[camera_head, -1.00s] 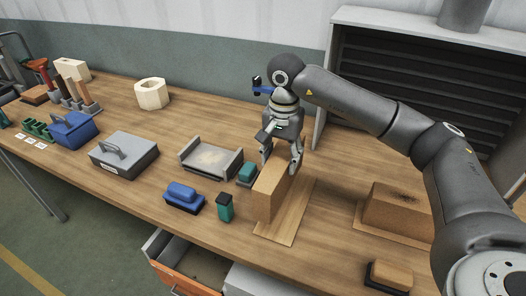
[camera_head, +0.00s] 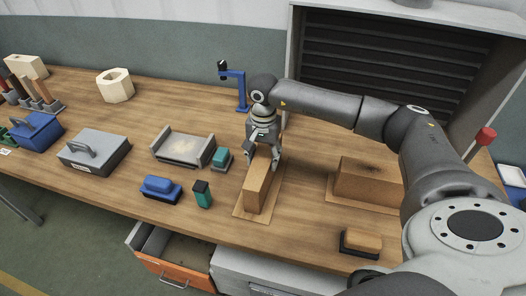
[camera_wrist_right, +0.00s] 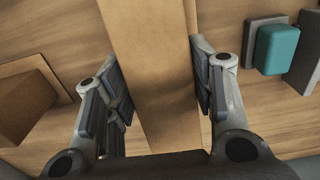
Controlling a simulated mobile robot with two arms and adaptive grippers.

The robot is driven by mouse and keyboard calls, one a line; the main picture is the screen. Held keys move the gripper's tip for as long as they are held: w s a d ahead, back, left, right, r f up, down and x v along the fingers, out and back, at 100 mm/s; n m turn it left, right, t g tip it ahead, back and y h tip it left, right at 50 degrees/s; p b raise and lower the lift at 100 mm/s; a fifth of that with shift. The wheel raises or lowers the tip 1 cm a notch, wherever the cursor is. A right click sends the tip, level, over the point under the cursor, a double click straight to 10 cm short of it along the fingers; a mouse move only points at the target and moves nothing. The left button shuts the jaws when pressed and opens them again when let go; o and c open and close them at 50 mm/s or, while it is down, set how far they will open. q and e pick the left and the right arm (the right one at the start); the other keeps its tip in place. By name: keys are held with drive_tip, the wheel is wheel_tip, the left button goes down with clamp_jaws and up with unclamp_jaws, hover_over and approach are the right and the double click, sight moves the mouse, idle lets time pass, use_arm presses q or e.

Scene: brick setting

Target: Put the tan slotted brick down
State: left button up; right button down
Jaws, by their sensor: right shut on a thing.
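My right gripper (camera_head: 264,152) is shut on the tan slotted brick (camera_head: 257,189), near its far end. The brick is long and lies lengthwise over a thin wooden board (camera_head: 241,212). It looks upright and low, on or almost on the board; exact contact is hard to tell. No slot shows from here. In the right wrist view the brick (camera_wrist_right: 150,60) runs between the two fingers of the gripper (camera_wrist_right: 163,92), and part of the board lies below it. My left gripper is out of view.
A wider tan block (camera_head: 365,182) with a dark patch stands to the right. A teal block (camera_head: 221,156), a green-and-black item (camera_head: 202,194), a blue brush-like item (camera_head: 161,188) and a grey tray (camera_head: 183,149) lie close on the left. An orange drawer (camera_head: 175,274) hangs open below the front edge.

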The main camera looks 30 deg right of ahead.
drive_tip(key=c, duration=0.6)
unclamp_jaws()
drive_tip(key=shift+s, duration=0.1)
drive_tip(key=shift+r+b, duration=1.75)
drive_tip(key=shift+r, duration=4.35)
